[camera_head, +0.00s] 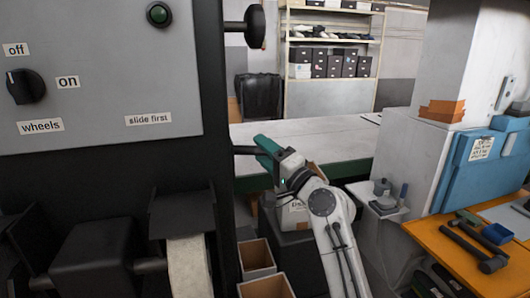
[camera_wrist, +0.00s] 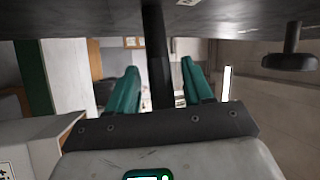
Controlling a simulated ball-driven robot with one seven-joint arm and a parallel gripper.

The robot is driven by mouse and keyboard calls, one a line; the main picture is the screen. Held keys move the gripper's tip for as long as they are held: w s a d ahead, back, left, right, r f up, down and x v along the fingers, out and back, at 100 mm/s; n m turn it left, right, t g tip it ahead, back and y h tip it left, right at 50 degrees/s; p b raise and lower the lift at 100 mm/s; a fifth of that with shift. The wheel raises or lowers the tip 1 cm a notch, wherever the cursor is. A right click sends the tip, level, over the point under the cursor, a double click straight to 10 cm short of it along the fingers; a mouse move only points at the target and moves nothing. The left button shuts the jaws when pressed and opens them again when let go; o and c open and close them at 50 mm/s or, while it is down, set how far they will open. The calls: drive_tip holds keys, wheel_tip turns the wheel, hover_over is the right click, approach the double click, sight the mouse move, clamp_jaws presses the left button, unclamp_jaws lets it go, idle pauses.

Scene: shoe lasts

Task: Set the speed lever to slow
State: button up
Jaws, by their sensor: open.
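My gripper (camera_head: 268,146), with green fingers, is beside the right side of the dark machine in the head view. A dark bar (camera_head: 245,150) sticks out from the machine there and reaches the fingers. In the wrist view the gripper (camera_wrist: 158,78) is open, and a dark upright bar (camera_wrist: 158,50) shows between its two fingers, with gaps on both sides. I cannot tell whether this bar is the speed lever; no speed or slow label is readable. A black round-ended knob (camera_head: 254,27) sticks out higher on the same side; a similar knob (camera_wrist: 290,58) shows at the right in the wrist view.
A long table (camera_head: 320,135) stands behind my arm. An orange bench (camera_head: 450,240) with tools is at right. Open boxes (camera_head: 257,258) stand below.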

drive_tip(key=b+v, duration=0.3)
drive_tip(key=v, duration=0.8)
drive_tip(key=shift+w+r, duration=0.1)
